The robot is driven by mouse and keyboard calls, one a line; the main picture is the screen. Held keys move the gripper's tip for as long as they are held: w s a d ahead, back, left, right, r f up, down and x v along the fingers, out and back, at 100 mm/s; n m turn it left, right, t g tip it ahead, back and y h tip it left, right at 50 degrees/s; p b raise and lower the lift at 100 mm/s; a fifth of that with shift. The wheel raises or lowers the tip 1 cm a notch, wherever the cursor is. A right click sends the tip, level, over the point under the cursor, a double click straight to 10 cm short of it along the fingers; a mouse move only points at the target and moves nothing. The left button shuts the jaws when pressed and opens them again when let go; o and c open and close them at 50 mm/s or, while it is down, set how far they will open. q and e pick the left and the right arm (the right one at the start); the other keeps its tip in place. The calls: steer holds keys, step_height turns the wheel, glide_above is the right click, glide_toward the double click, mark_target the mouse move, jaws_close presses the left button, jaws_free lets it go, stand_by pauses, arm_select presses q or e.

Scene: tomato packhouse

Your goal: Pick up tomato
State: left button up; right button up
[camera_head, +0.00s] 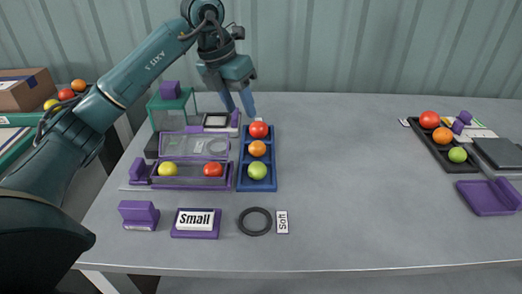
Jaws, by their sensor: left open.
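My left gripper (240,108) is open, with its fingers pointing down at the back of the blue tray (243,184). A red tomato (258,130) lies in the tray's back compartment, just below and right of the fingertips. Whether a finger touches it I cannot tell. An orange tomato (257,149) lies in the middle compartment and a green one (257,171) in the front. A purple-framed clear box (191,184) left of the tray holds a yellow tomato (167,169) and another red tomato (213,170). My right gripper is not in view.
A "Small" sign (196,222), a black ring (254,222) and a "Soft" label (282,222) lie in front. A black tray (437,158) with several tomatoes lies at the right, beside a purple scoop-like tray (488,198). The table's middle (345,170) is clear.

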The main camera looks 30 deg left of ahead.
arm_select(q)
glide_above(255, 143)
steer(key=s+a, duration=0.1)
steer(key=s, duration=0.1)
step_height(255, 143, down, 6)
steer(key=shift+a+b, duration=0.1)
steer(key=shift+b, duration=0.2)
steer(key=x, duration=0.6)
steer(key=shift+w+f+b, duration=0.1)
steer(key=shift+w+b, duration=0.2)
steer(key=shift+w, duration=0.15)
steer(key=c, duration=0.3)
steer(key=shift+c, duration=0.2)
